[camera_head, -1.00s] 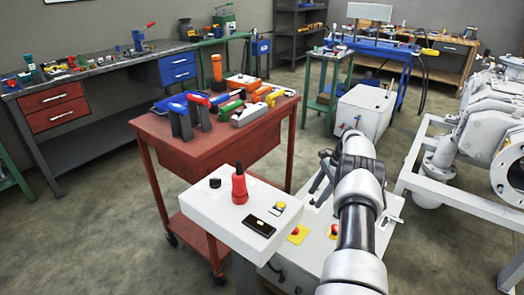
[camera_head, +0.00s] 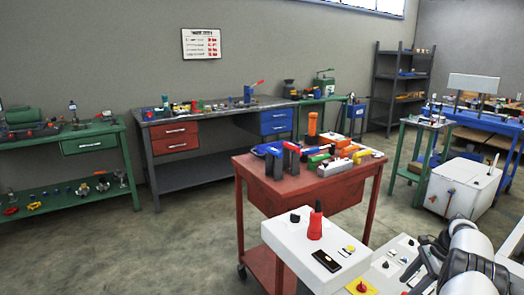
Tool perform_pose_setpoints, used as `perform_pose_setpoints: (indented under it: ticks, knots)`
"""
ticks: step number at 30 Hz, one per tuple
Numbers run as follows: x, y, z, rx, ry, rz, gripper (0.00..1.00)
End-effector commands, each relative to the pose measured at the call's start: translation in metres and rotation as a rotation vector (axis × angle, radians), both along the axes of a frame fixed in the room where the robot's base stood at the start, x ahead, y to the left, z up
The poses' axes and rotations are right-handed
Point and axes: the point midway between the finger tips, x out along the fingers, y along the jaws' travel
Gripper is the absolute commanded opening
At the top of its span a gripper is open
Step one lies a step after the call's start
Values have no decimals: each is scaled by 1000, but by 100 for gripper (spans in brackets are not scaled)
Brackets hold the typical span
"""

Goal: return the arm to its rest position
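My arm (camera_head: 470,262) shows at the lower right of the head view, its grey and black links reaching in from the bottom edge. My gripper (camera_head: 428,262) is at its far end, over the white machine top, small and partly hidden by the arm. Whether its fingers are open or shut cannot be told. A red screwdriver-like tool (camera_head: 315,224) stands upright on the white box (camera_head: 291,240) to the left of my gripper, apart from it.
A red cart (camera_head: 262,190) with several tools stands behind the white box. A white cabinet (camera_head: 461,188) stands at the right. A dark workbench (camera_head: 215,116) and a green bench (camera_head: 100,135) line the back wall. The floor at left is clear.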

Motion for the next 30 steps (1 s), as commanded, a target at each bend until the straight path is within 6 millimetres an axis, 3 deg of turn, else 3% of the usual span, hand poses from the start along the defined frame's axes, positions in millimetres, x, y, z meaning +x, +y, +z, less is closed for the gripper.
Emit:
perform_pose_setpoints:
  ticks: [2, 8, 13, 17, 23, 27, 30]
  knots:
    - [3, 2, 6, -6, -6, 9, 50]
    - [22, 27, 71, -74, -54, 142, 50]
    - [30, 57, 132, -141, -102, 275, 50]
    - [28, 95, 193, -209, -152, 415, 50]
    - [-3, 167, 287, -335, -245, 672, 50]
    - [-45, 217, 336, -419, -310, 853, 50]
    - [-82, 250, 362, -480, -359, 980, 50]
